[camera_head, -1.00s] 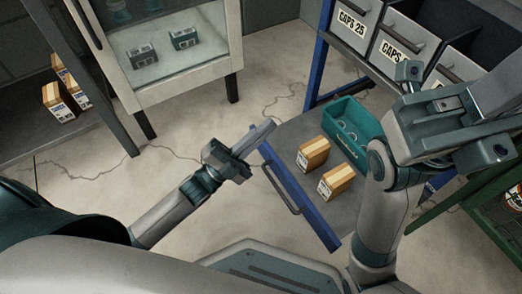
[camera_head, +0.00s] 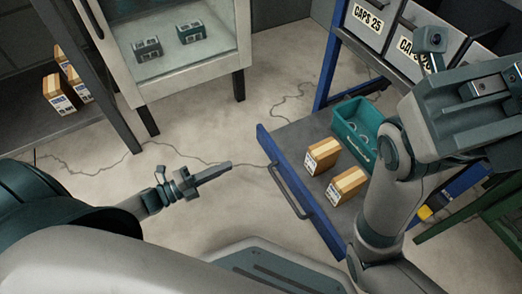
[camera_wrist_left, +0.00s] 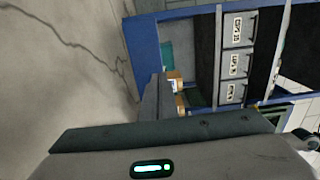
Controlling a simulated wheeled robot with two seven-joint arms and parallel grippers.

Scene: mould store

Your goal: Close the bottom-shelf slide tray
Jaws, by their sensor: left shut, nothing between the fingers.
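The bottom-shelf slide tray (camera_head: 318,201) is pulled out from under the rack. It has a grey floor, a blue front panel (camera_head: 267,143) and a dark bar handle (camera_head: 289,191). A teal bin (camera_head: 372,153) and two brown-and-white boxes (camera_head: 321,156) (camera_head: 346,187) sit on it. My left gripper (camera_head: 229,165) is shut and empty, left of the tray front and apart from it in the head view. The left wrist view shows its dark fingers (camera_wrist_left: 157,97) overlapping the tray's blue edge (camera_wrist_left: 148,60). My right arm covers part of the tray's right side; its fingertips are not clear.
Labelled grey drawers (camera_head: 367,18) stand above the tray in the blue-framed rack (camera_head: 327,71). A glass-fronted cabinet (camera_head: 187,77) stands at upper left, beside a dark shelf (camera_head: 40,133) with boxes. Cracked bare floor (camera_head: 215,135) lies open between cabinet and tray.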

